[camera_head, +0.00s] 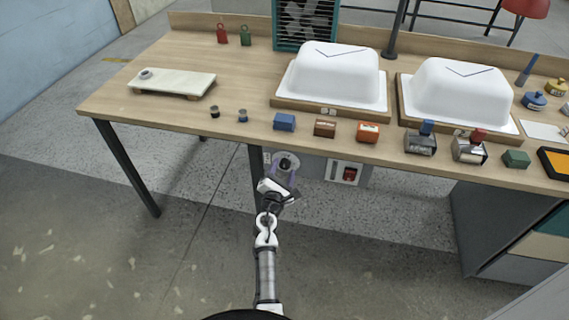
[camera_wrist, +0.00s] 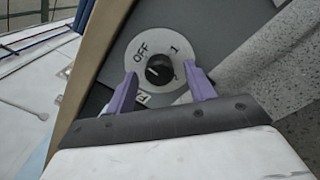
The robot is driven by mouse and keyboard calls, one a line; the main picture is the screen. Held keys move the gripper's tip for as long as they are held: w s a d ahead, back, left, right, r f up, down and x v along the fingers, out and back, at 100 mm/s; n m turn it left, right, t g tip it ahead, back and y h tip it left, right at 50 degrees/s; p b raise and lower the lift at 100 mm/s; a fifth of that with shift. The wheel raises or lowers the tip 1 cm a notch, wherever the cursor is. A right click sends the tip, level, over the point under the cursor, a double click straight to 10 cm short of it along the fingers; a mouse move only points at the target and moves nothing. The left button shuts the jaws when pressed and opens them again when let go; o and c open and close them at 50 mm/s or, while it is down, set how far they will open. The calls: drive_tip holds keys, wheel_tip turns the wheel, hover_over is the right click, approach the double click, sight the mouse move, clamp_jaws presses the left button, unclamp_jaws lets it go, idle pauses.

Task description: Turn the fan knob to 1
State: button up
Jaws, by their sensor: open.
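The fan knob (camera_wrist: 160,70) is a small black round knob on a light grey dial disc in the wrist view. The dial reads OFF at its upper left and 1 at its upper right. A pale mark shows on the knob's left side; its exact direction is hard to read. My gripper (camera_wrist: 160,80) is open, its purple fingers on either side of the knob's lower part, with gaps visible. In the head view the dial (camera_head: 288,160) is below the bench's front edge, with my gripper (camera_head: 284,174) in front, partly hiding it. The caged fan (camera_head: 306,22) stands at the bench's back.
A panel with a red switch (camera_head: 350,172) is right of the dial. The wooden bench top (camera_head: 240,85) holds two white tub shells (camera_head: 335,75) (camera_head: 460,92) and several small blocks along its front edge. The floor in front is clear.

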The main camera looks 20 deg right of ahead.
drive_tip(key=shift+w+d, duration=0.15)
drive_tip(key=c, duration=1)
